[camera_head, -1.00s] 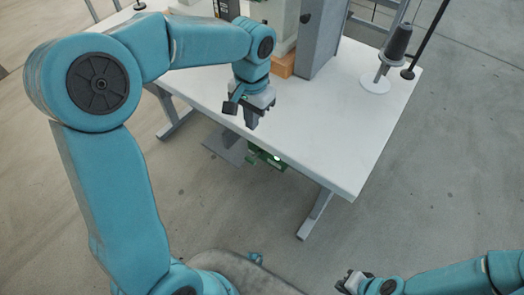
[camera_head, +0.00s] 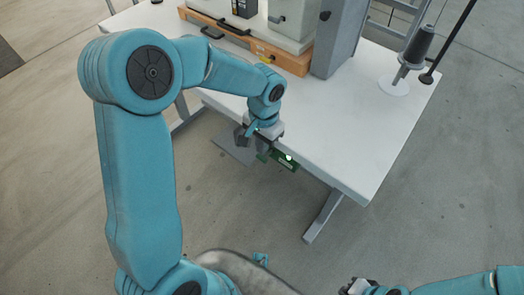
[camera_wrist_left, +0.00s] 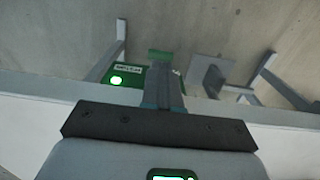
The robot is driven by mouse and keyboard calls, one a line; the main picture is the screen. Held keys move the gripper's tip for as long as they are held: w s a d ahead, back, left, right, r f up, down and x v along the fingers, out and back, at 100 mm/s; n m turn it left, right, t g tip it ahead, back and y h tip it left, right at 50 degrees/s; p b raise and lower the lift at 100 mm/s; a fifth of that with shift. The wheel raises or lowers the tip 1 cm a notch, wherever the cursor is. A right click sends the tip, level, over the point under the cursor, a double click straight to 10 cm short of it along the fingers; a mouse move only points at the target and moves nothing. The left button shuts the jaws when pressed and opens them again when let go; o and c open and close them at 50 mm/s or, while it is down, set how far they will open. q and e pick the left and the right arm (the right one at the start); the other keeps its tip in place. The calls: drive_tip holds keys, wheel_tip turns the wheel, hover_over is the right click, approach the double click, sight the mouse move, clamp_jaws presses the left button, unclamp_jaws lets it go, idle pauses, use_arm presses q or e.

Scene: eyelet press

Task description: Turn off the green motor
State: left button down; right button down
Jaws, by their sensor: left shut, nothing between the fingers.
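The green motor (camera_head: 283,163) hangs under the front edge of the white table, with a bright green light lit on its face. It also shows in the left wrist view (camera_wrist_left: 123,74), with a pale label beside the lit spot. My left gripper (camera_head: 262,153) is shut and empty at the table's front edge, beside the left part of the motor. In the left wrist view its fingers (camera_wrist_left: 162,80) overlap the motor's right part and hide some of it. I cannot tell whether they touch it. My right gripper (camera_head: 352,286) is at the bottom right, away from the table; its jaw state is unclear.
The white tabletop (camera_head: 350,130) carries a press with an orange-brown base (camera_head: 285,60) at the back. A thread cone (camera_head: 418,46) stands at the back right. A grey pedal plate (camera_head: 236,149) is below the table. A table leg (camera_head: 322,217) stands right of the motor.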

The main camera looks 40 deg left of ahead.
sight(267, 155)
use_arm(q)
drive_tip(key=shift+f, duration=1.35)
drive_tip(key=shift+s+f+b, duration=0.15)
drive_tip(key=shift+f+b, duration=0.1)
drive_tip(key=shift+b, duration=0.55)
drive_tip(key=shift+s+a+f+t+h+b, duration=0.1)
drive_tip(key=shift+s+f+t+b, duration=0.5)
drive_tip(key=shift+b, duration=2)
drive_tip(key=shift+s+d+f+t+h+b, duration=0.15)
drive_tip(key=shift+f+t+b, duration=0.55)
drive_tip(key=shift+t+b, duration=1.35)
drive_tip(key=shift+s+a+f+t+h+b, duration=0.15)
drive_tip(key=shift+s+f+t+b, duration=0.4)
drive_tip(key=shift+b, duration=2.65)
drive_tip(key=shift+w+f, duration=0.1)
drive_tip(key=shift+w, duration=0.1)
